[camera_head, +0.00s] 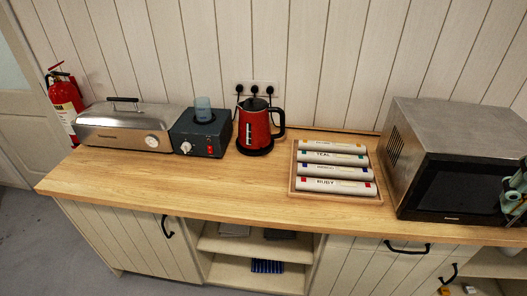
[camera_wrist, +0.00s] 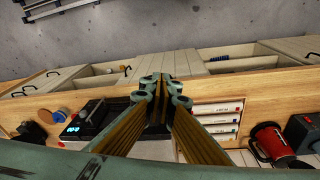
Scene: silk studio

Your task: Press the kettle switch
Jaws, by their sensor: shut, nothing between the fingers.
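A red kettle (camera_head: 255,125) with a black handle and black base stands upright on the wooden counter, against the back wall. Its switch is too small to make out. In the wrist view the kettle (camera_wrist: 270,141) shows at the lower right, well apart from the fingers. My gripper (camera_wrist: 162,86) is shut and empty, its tips together over the counter between the microwave and the roll tray. Part of my green gripper or arm shows at the right edge of the head view, in front of the microwave.
Left of the kettle are a dark box (camera_head: 199,143) with a blue cup on top and a steel lidded appliance (camera_head: 122,128). To its right are a wooden tray (camera_head: 333,199) of labelled rolls and a large microwave (camera_head: 451,165). The counter (camera_head: 215,187) in front of the kettle is clear.

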